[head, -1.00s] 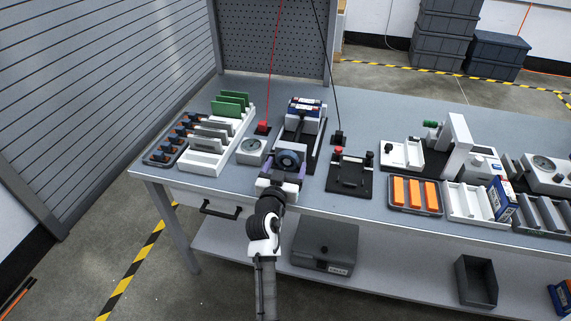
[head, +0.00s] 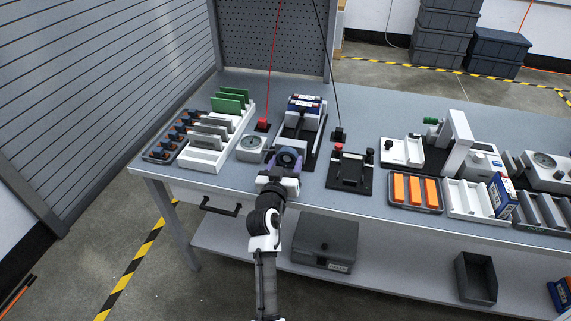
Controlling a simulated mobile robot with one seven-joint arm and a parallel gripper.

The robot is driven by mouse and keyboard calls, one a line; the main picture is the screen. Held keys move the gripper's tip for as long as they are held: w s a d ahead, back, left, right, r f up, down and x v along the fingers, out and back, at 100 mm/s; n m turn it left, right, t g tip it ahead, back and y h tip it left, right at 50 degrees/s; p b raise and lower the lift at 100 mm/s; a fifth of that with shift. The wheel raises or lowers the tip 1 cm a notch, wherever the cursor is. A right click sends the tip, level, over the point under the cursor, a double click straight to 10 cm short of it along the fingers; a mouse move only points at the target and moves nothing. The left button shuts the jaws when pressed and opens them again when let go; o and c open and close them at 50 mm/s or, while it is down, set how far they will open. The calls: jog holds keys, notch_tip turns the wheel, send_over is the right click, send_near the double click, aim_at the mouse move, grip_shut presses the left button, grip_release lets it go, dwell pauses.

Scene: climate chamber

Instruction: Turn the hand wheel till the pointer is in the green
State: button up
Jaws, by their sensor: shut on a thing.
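The dark round hand wheel (head: 289,158) faces me at the front of a fixture with a black base (head: 311,148) on the bench. My gripper (head: 287,167) is at the wheel's near side, shut on it, and covers its lower part. The dial's pointer and any green zone are too small to make out. A block with blue and red markings (head: 305,104) sits at the far end of the fixture.
A rack with green and grey boards (head: 205,160) stands left of the dial. An orange-block tray (head: 416,207) is farther right. Red and black cables hang behind. The bench's front strip is mostly clear.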

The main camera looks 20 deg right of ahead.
dwell(0.3)
jog(key=o, duration=1)
jog(key=b+v, duration=0.4)
jog(key=v, duration=0.9)
jog(key=shift+s+a, duration=0.25)
jog(key=shift+s, duration=0.1)
